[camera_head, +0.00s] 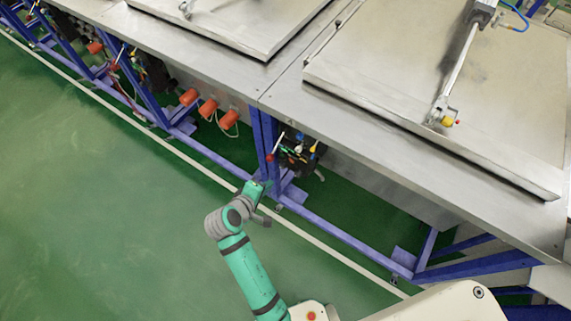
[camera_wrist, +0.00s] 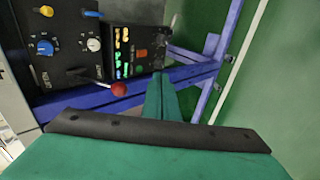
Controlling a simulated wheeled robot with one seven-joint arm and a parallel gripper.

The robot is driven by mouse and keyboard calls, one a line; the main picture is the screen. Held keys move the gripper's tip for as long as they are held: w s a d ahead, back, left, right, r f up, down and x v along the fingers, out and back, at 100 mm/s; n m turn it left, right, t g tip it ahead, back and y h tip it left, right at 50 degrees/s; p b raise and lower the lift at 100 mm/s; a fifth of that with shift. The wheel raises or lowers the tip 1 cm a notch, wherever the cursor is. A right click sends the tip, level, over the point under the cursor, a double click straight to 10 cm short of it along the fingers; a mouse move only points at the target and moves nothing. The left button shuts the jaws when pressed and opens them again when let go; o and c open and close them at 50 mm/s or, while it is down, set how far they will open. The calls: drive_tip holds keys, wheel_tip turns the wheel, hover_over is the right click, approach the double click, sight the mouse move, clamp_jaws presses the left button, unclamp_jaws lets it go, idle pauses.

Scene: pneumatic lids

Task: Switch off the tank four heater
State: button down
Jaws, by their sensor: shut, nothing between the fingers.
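A black control panel (camera_wrist: 75,35) shows in the wrist view, with a blue-ringed dial (camera_wrist: 45,47), a white-ringed dial (camera_wrist: 93,44), and yellow and blue knobs at its top. A lever with a red ball end (camera_wrist: 118,88) sticks out from its lower edge. In the head view the control box (camera_head: 298,156) hangs under the table edge, and the red ball (camera_head: 270,157) shows at its left. Panel lettering is too blurred to identify tank four. My teal gripper (camera_head: 260,187) is shut and empty, just below the box. Its fingers (camera_wrist: 160,97) point toward the panel's lower right edge.
Blue frame legs (camera_head: 264,140) and a low blue rail (camera_head: 340,234) border the box. Metal tank tops with flat lids (camera_head: 400,95) lie above. Several orange cylinders (camera_head: 207,109) stick out at left. The green floor (camera_head: 110,200) in front is clear.

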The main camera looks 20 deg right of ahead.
drive_tip(key=shift+w+d+r+g+h, duration=0.2)
drive_tip(key=shift+w+r+g+h, duration=0.1)
drive_tip(key=shift+w+r, duration=0.35)
drive_tip(key=shift+s, duration=0.1)
approach(291, 161)
drive_tip(key=shift+x, duration=2.9)
drive_tip(key=shift+a+f, duration=0.1)
